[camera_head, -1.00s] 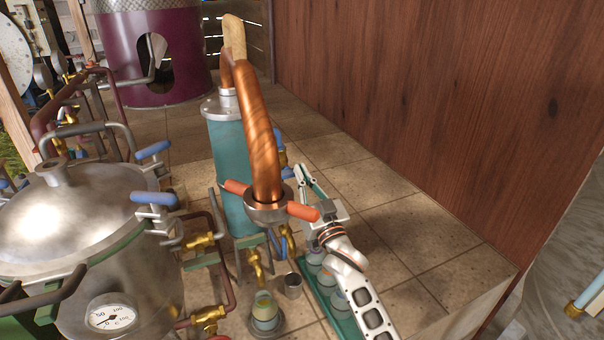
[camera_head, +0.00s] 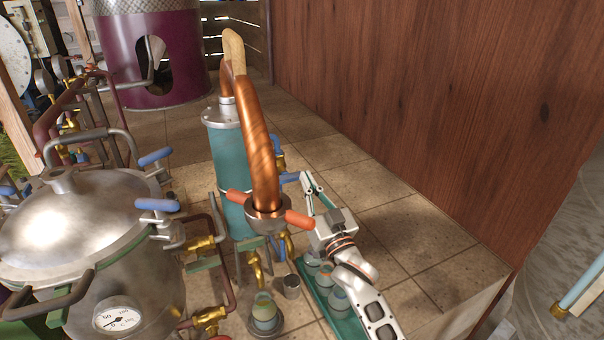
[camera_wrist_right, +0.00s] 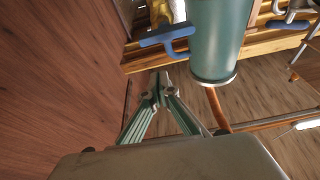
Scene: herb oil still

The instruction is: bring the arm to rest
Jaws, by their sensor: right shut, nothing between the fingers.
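My right arm's gripper (camera_head: 308,180) is shut and empty beside the teal condenser column (camera_head: 231,165), to its right, above the tiled counter. In the right wrist view its two green-grey fingers (camera_wrist_right: 161,83) meet at the tips with nothing between them. The teal column (camera_wrist_right: 217,40) shows there just beyond and right of the fingertips, apart from them in the picture. A copper pipe (camera_head: 260,140) with orange handles curves down in front of the column, left of the gripper. My left gripper does not show.
A green rack (camera_head: 343,322) with several jars stands under my right arm. A jar (camera_head: 265,312) and a metal cup (camera_head: 291,287) stand left of it. The steel boiler (camera_head: 75,225) fills the left. A wooden wall (camera_head: 430,90) bounds the right; bare tiles (camera_head: 420,225) lie before it.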

